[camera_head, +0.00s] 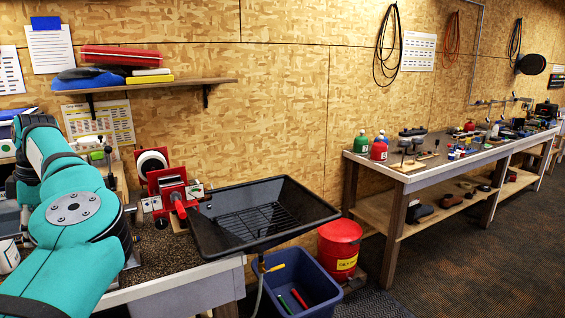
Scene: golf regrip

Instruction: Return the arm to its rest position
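My teal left arm (75,208) comes in from the lower left and bends upward over the near workbench. Its far end is at the left edge of the head view, and I cannot make out gripper fingers there. My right arm and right gripper are not in view. A red vise (172,195) stands on the near bench just right of my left arm. It appears apart from the arm in the picture.
A black tray (215,240) with a grate juts from the near bench (160,290). Below it are a blue bin (318,290) and a red can (340,247). A cluttered long bench (415,183) runs along the right wall. The dark floor (470,265) at lower right is clear.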

